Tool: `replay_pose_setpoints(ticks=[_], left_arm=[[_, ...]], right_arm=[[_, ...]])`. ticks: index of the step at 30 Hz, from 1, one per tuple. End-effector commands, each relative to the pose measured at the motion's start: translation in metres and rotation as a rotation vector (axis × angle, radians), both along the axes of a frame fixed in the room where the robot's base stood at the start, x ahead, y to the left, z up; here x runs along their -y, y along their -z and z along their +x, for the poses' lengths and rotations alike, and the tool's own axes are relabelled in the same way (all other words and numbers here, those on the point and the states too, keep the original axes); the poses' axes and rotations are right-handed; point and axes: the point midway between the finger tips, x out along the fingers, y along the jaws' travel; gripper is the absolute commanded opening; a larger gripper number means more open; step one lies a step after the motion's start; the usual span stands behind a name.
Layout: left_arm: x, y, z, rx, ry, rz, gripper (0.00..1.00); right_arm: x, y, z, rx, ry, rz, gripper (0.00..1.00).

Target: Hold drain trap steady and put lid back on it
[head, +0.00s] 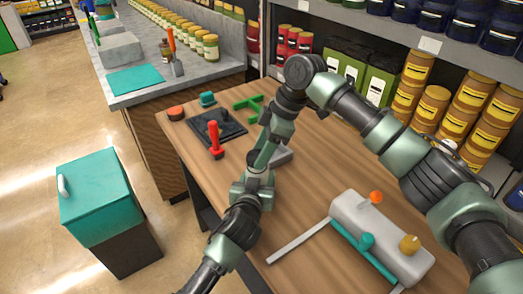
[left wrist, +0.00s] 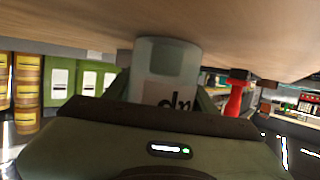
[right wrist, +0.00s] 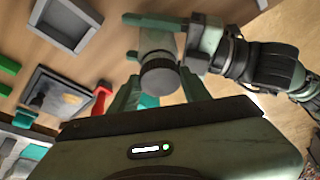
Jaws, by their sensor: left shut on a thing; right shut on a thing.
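The drain trap (right wrist: 157,43) is a pale grey cylinder standing on the wooden table. In the left wrist view it also shows (left wrist: 165,60), with a partly covered label. My left gripper (left wrist: 163,85) is shut on its body, with a finger on each side. The dark grey round lid (right wrist: 160,77) is at the trap's end in the right wrist view. My right gripper (right wrist: 160,88) is shut on the lid, its fingers on both sides. Whether the lid is fully seated cannot be told. In the head view my right gripper (head: 270,140) and left gripper (head: 258,172) hide the trap.
The grey pump (head: 355,222) with orange and yellow caps lies at the table's right. A grey open tray (right wrist: 68,24) is close to the trap. A black tray (head: 232,131), a red-handled tool (head: 215,139) and a green part (head: 246,104) lie at the far left.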

Motion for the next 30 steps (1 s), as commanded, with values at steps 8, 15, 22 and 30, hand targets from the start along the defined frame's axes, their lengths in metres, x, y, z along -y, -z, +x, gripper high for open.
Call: replay_pose_setpoints(ticks=[8, 15, 22, 30], left_arm=[[0.0, 0.0, 0.0, 0.0, 0.0, 0.0, 0.0], [0.0, 0.0, 0.0, 0.0, 0.0, 0.0, 0.0], [0.0, 0.0, 0.0, 0.0, 0.0, 0.001, 0.0], [0.0, 0.0, 0.0, 0.0, 0.0, 0.001, 0.0]], right_arm=[[0.0, 0.006, 0.0, 0.0, 0.0, 0.0, 0.1], [0.0, 0.011, 0.0, -0.001, 0.001, 0.0, 0.1], [0.0, 0.012, -0.003, 0.0, 0.141, -0.006, 0.1], [-0.005, 0.011, -0.01, 0.001, 0.666, -0.005, 0.1]])
